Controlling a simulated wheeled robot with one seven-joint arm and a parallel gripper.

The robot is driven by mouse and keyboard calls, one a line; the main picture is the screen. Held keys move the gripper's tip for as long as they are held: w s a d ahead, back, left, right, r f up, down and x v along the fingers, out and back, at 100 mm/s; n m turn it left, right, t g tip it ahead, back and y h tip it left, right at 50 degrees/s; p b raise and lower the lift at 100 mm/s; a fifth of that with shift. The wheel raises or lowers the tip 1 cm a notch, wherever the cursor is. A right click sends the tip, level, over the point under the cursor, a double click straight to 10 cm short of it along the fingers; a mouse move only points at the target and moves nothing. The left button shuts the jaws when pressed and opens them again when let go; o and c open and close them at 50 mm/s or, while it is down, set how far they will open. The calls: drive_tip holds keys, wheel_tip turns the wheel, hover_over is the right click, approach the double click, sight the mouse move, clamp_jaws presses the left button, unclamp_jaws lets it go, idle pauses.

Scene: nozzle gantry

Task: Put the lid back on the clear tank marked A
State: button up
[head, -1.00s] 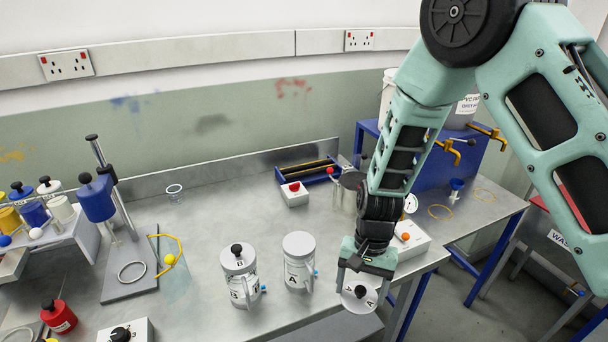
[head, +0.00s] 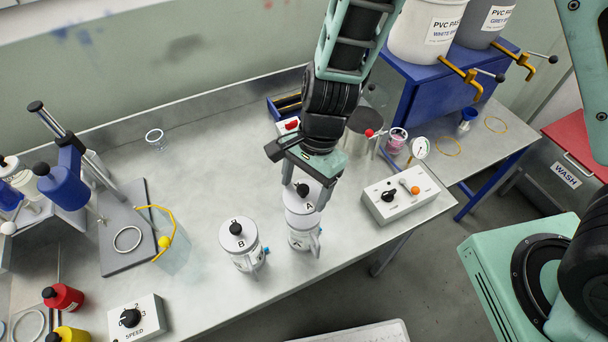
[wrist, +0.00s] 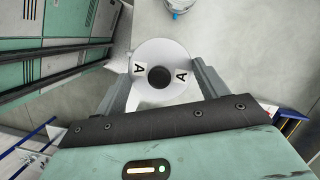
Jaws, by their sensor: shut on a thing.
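The round white lid marked A (head: 297,200), with a black knob, is held between the fingers of my gripper (head: 307,183). In the wrist view the lid (wrist: 176,55) lies flat between the two fingers of my gripper (wrist: 164,84). The clear tank marked A (head: 303,240) stands upright on the bench directly below the lid in the head view. The lid overlaps the tank's top there; I cannot tell whether they touch. In the wrist view the lid and gripper hide most of what is beneath.
Tank B (head: 241,251), with its lid on, stands close to the left of tank A. A control box (head: 396,199) with knobs is to the right. A stand (head: 130,235) and a speed box (head: 133,319) are to the left. The bench's front edge is close.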

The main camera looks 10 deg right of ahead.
drive_tip(key=shift+f+b, duration=2.25)
drive_tip(key=shift+f, duration=0.75)
drive_tip(key=shift+r, duration=0.15)
drive_tip(key=shift+f, duration=0.2)
idle(0.5)
drive_tip(key=o, duration=1.1)
drive_tip(key=shift+r+p, duration=0.1)
drive_tip(key=shift+p, duration=0.2)
